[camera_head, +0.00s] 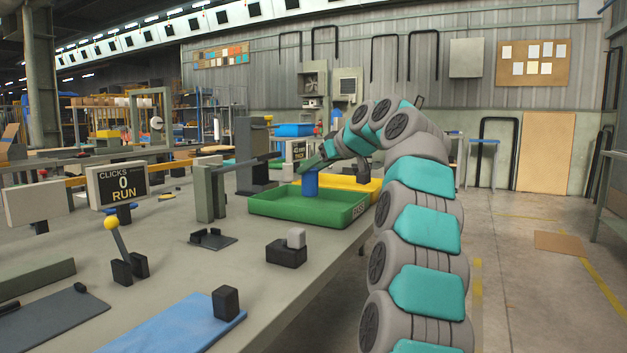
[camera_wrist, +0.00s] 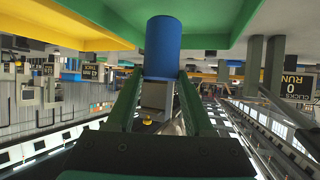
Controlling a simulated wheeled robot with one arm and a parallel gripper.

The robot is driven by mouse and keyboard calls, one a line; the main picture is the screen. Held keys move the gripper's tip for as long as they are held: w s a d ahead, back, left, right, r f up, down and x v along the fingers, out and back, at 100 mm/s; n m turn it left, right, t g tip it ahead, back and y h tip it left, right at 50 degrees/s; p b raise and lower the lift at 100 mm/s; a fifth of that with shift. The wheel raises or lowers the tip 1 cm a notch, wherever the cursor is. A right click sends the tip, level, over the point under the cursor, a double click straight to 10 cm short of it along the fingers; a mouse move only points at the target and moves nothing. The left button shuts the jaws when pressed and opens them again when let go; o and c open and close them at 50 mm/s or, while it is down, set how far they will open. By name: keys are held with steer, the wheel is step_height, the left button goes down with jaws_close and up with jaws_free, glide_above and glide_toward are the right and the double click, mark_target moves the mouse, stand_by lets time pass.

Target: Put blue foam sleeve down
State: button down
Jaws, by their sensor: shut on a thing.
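The blue foam sleeve (camera_head: 310,184) is a short blue cylinder over the green tray (camera_head: 268,207) in the head view. In the wrist view, which is upside down, the sleeve (camera_wrist: 163,48) sits between the two green fingers of my gripper (camera_wrist: 158,88). My gripper (camera_head: 311,168) is shut on the sleeve, which is roughly upright. The sleeve's lower end is inside the tray's outline; I cannot tell whether it touches the tray floor. The tray has low walls and a label on its right front side.
A yellow tray (camera_head: 340,183) lies behind the green one. A black block with a grey knob (camera_head: 287,250), a yellow-knobbed lever (camera_head: 112,224), a counter sign (camera_head: 118,185) and a blue mat (camera_head: 180,328) are on the grey table. Grey posts (camera_head: 204,194) stand left of the green tray.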

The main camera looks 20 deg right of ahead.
mark_target(316, 179)
steer(key=shift+f+b, duration=0.4)
steer(key=shift+f, duration=1.35)
steer(key=shift+f, duration=0.2)
steer(key=shift+c, duration=1.4)
jaws_free()
steer(key=shift+r, duration=0.1)
steer(key=shift+r, duration=0.1)
steer(key=shift+r, duration=0.1)
steer(key=v, duration=1.2)
